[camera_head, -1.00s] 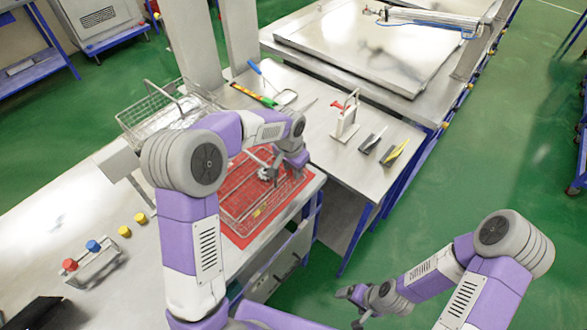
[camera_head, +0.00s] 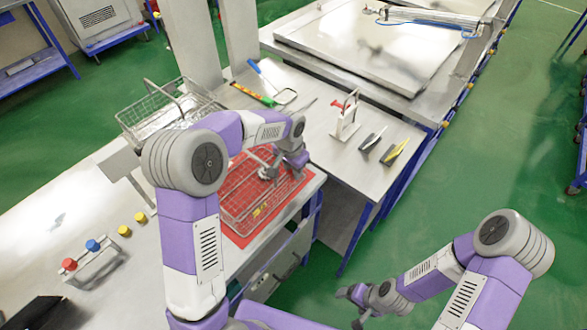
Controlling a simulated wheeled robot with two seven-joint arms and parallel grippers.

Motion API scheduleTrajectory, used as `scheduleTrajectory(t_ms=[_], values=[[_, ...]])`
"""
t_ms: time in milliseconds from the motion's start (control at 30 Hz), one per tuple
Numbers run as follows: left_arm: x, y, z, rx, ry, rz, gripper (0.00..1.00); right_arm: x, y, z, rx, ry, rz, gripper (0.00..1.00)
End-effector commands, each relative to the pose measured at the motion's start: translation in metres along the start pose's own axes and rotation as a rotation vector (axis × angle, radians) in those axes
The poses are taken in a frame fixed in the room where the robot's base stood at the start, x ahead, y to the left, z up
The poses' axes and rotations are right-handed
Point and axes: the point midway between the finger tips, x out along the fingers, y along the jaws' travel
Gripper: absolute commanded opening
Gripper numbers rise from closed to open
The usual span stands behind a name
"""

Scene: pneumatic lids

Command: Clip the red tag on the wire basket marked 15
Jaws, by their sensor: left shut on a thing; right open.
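A wire basket (camera_head: 233,213) sits on a red mat (camera_head: 236,240) at the right end of the near bench. A small yellow mark shows low on its front; no number is readable. My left gripper (camera_head: 267,173) is at the basket's handle and looks shut on it; the fingers are small and partly covered by my wrist. A small red-topped piece (camera_head: 69,264), perhaps the red tag, stands in a grey rack (camera_head: 93,268) at the left, with a blue-topped piece (camera_head: 92,246) beside it. My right gripper (camera_head: 352,305) is open and empty over the floor.
A second wire basket (camera_head: 150,110) stands behind, left of the red mat. Two yellow pieces (camera_head: 132,223) lie right of the rack. The adjoining table carries hand tools, a white stand (camera_head: 345,125) and black and yellow wedges.

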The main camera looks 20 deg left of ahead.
Motion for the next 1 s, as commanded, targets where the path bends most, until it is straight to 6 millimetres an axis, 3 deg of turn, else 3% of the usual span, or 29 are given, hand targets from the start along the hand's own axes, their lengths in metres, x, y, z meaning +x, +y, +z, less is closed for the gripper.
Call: scheduleTrajectory(t_ms=[267,300,500,700,833,1000], values=[[0.0023,0.0001,0.0003,0.000,0.000,0.000,0.00,0.0013,0.0005,0.0000,0.000,0.000,0.000,0.84],[0.0023,0.0001,0.0003,0.000,0.000,0.000,0.25,0.0013,0.0005,0.0000,0.000,0.000,0.000,0.84],[0.0022,0.0001,0.0004,0.000,-0.001,0.000,0.53,0.0013,0.0005,0.0000,0.000,0.000,0.000,0.84],[0.0022,0.0000,0.0004,0.000,-0.001,0.000,0.54,0.0013,0.0005,0.0000,0.000,0.000,0.000,0.84],[0.0022,0.0000,0.0004,0.000,-0.001,0.000,0.74,0.0013,0.0005,0.0000,0.000,0.000,0.000,0.84],[0.0021,0.0000,0.0004,0.000,0.000,0.000,0.74,0.0013,0.0005,0.0000,0.000,0.000,0.000,0.84]])
